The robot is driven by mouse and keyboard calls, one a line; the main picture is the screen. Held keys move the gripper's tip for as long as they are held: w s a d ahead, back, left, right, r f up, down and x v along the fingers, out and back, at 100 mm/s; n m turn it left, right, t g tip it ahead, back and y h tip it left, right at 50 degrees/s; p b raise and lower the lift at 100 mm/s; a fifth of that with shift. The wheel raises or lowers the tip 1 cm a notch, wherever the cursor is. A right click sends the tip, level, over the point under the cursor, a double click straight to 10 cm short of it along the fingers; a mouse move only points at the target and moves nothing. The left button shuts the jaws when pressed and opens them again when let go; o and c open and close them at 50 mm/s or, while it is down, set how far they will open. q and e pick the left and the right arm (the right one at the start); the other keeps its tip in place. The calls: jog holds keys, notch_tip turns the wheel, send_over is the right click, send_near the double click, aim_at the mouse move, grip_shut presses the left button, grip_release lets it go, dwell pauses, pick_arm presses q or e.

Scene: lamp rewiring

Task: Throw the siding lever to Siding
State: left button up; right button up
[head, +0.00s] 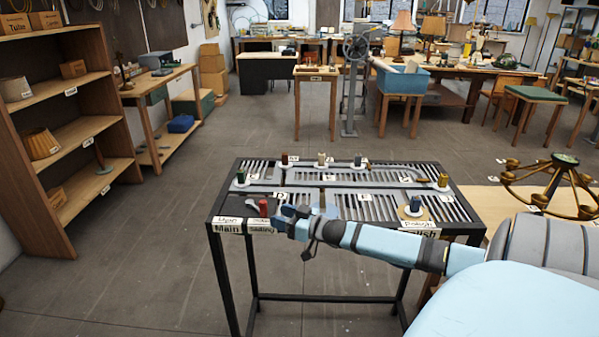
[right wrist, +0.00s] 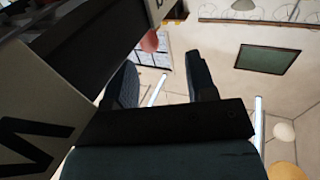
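A short red lever (head: 264,208) stands at the front left of the dark slotted track table (head: 449,227). Labels reading Main (head: 227,228) and Siding (head: 261,228) are on the table's front edge; the lever appears behind the Siding label. I cannot tell its exact setting. My right gripper (head: 281,216) is just right of the lever, low over the front edge. In the right wrist view its two dark fingers (right wrist: 162,66) are apart with nothing held between them. The lever's red end (right wrist: 150,42) shows beyond the fingers, apparently not gripped. My left gripper is out of view.
Several coloured pegs, such as a green one (head: 241,177) and a dark one (head: 415,204), stand on the track table. A brass wheel-shaped fixture (head: 548,186) is on the right. A shelf (head: 80,130) stands at left. The floor between is clear.

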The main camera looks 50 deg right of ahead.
jog(key=shift+v, duration=2.75)
jog(key=shift+d, duration=0.1)
